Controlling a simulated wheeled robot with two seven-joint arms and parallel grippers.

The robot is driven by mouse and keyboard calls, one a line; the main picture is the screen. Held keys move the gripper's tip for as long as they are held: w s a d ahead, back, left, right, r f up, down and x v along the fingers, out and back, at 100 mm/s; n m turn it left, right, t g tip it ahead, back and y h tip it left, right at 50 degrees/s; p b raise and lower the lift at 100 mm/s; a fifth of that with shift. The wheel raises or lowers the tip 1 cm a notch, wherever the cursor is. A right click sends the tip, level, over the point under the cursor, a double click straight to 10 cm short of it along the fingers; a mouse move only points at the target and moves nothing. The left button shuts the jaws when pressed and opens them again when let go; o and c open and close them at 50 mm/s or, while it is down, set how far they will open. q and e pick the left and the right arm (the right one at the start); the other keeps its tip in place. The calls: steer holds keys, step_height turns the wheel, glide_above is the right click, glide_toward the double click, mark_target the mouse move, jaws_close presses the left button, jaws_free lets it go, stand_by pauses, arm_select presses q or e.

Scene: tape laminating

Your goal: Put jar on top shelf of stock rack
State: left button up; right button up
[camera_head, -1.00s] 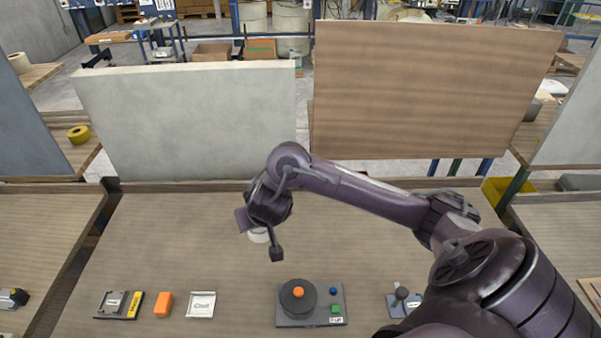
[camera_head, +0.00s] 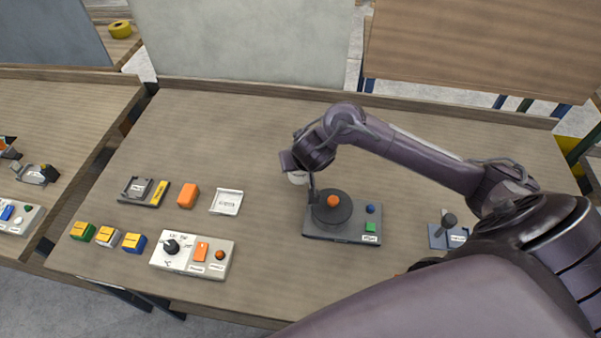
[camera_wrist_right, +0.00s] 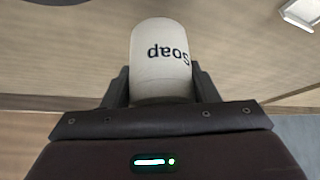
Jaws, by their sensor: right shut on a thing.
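The jar is white, with a dark "Soap" label that reads upside down in the right wrist view (camera_wrist_right: 162,75). My right gripper (camera_wrist_right: 161,88) is shut on it, one dark finger on each side. In the head view the jar (camera_head: 298,178) shows small and partly hidden below my right gripper (camera_head: 303,168), over the table near a grey device with a round black top. I cannot tell its height above the table. I see no stock rack in these frames. My left gripper is out of view.
The device (camera_head: 318,230) has an orange knob. Left of it are a white tray (camera_head: 227,201), an orange block (camera_head: 187,195), a control box (camera_head: 192,254) and several coloured blocks. A small lever device (camera_head: 448,230) stands right. The table's back middle is clear; upright panels stand behind.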

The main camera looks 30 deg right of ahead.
steer(key=shift+f+b, duration=0.35)
steer(key=shift+f, duration=1)
steer(key=shift+f, duration=0.2)
steer(key=o, duration=1.2)
steer(key=shift+c, duration=0.2)
